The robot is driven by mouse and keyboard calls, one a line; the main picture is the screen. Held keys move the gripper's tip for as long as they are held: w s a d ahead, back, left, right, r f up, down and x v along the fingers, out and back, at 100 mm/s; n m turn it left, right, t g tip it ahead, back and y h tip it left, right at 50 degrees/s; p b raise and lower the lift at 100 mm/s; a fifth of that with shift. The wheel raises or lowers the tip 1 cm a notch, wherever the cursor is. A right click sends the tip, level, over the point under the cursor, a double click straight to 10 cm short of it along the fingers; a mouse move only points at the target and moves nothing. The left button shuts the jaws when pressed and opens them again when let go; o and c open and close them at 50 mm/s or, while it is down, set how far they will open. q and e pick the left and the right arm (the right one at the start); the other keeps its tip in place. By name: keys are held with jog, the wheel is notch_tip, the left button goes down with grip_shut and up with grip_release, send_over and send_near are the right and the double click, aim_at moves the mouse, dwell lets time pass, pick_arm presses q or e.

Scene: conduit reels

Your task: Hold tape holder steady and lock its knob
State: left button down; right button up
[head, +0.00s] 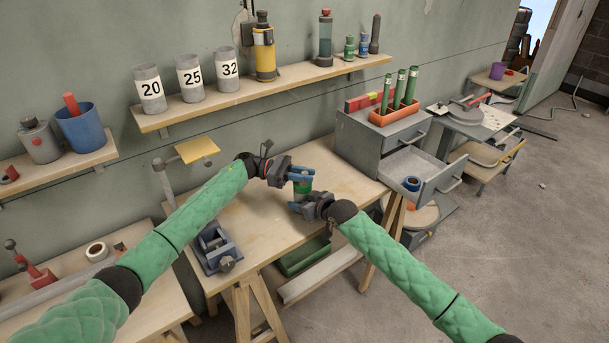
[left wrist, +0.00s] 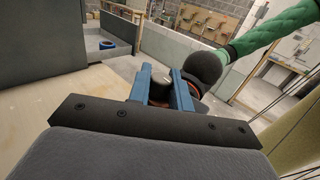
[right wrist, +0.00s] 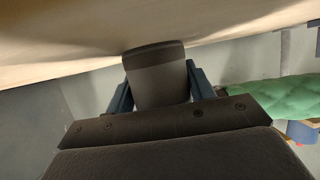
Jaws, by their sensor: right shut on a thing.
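The tape holder (head: 304,186) stands on the workbench in the head view, small, green and partly hidden by both grippers. My right gripper (head: 294,207) is shut on its lower part; the right wrist view shows a dark grey-brown round body (right wrist: 156,78) between the fingers. My left gripper (head: 304,172) is at its top, with blue fingers apart. In the left wrist view a grey knob-like piece (left wrist: 160,88) sits between these fingers (left wrist: 162,95), with a gap visible. A reddish-orange edge shows behind it. Whether the left fingers touch it I cannot tell.
The workbench (head: 255,225) carries a blue-grey vise (head: 215,248) at the left. A grey cabinet (head: 365,145) with an open drawer holding a blue tape roll (head: 412,183) stands to the right. A wall shelf (head: 280,83) with numbered cups runs behind. Bare bench lies around the holder.

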pick_arm(q)
jog(key=shift+m+g, duration=0.3)
jog(key=shift+g, duration=0.1)
jog(key=m+g+y, duration=0.1)
jog(key=m+g, duration=0.1)
jog(key=g, duration=0.1)
jog(key=shift+d+m+g+y, duration=0.1)
jog(key=shift+m+g+y, duration=0.2)
jog(key=shift+g+y, duration=0.1)
jog(key=shift+m+g+y, duration=1.3)
jog(key=shift+m+g, duration=0.1)
jog(key=shift+g, duration=0.4)
jog(key=c, duration=1.3)
grip_release()
jog(key=shift+f, duration=0.1)
